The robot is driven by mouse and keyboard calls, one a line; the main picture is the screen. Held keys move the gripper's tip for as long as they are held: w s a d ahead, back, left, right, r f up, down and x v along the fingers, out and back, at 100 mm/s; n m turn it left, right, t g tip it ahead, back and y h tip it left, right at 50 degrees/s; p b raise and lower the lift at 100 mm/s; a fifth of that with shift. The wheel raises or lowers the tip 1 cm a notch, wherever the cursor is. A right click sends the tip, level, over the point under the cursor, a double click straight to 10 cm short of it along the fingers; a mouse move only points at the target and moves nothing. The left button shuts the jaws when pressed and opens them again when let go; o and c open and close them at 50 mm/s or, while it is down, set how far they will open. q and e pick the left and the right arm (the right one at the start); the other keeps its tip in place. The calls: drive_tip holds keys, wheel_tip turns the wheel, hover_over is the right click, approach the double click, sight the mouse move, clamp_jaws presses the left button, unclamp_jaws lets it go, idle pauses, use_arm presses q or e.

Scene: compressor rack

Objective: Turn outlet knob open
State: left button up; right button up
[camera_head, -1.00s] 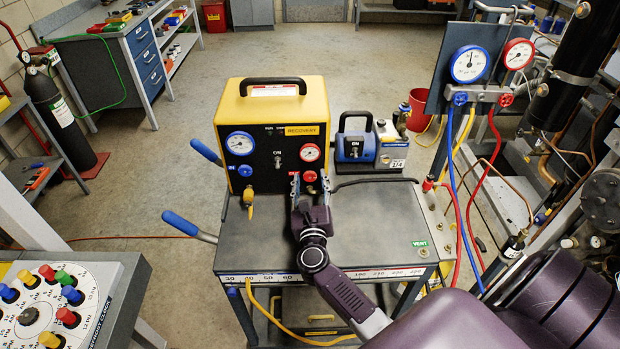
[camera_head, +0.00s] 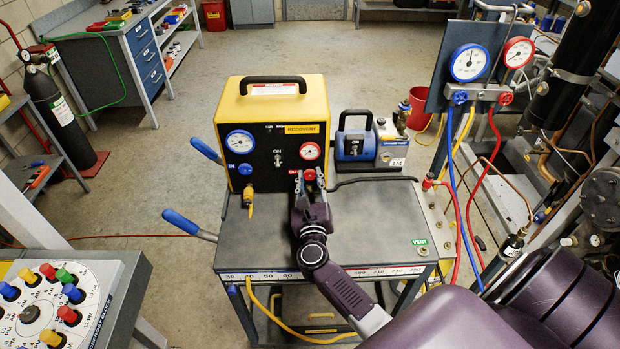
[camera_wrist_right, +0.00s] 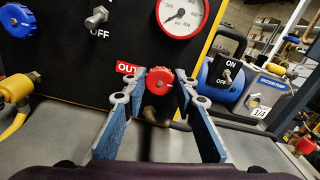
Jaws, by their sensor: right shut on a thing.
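The red outlet knob (camera_head: 310,174) is at the lower right of the recovery machine's black front panel, below the red-rimmed gauge (camera_head: 310,151). In the right wrist view the ribbed red knob (camera_wrist_right: 160,82) sits beside the red OUT label (camera_wrist_right: 129,68), with a brass fitting (camera_wrist_right: 153,114) under it. My right gripper (camera_head: 309,182) reaches the panel from the front. Its fingertips lie on the left and right of the knob and are shut on it. The knob's open or closed position cannot be read. My left gripper is not in view.
The yellow recovery machine (camera_head: 232,100) stands on a grey cart (camera_head: 380,215). A blue knob (camera_head: 245,170) and a brass fitting with yellow hose (camera_head: 248,193) are left of the gripper. A blue vacuum pump (camera_head: 354,145) stands to the right. The cart top right of my arm is mostly clear.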

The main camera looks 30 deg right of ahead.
drive_tip(key=n+p, duration=0.1)
drive_tip(key=n, duration=0.2)
drive_tip(key=shift+r, duration=0.1)
drive_tip(key=n+p, duration=0.1)
drive_tip(key=n, duration=0.3)
drive_tip(key=shift+a+n+p, duration=0.1)
drive_tip(key=shift+n+p, duration=0.2)
drive_tip(key=shift+n, duration=0.1)
drive_tip(key=n+p, duration=0.1)
drive_tip(key=n, duration=0.3)
drive_tip(key=shift+n, duration=0.3)
drive_tip(key=shift+f+n+p, duration=0.2)
drive_tip(key=shift+n+p, duration=0.55)
drive_tip(key=shift+n, duration=0.95)
drive_tip(key=o, duration=1.2)
drive_tip(key=shift+c, duration=0.2)
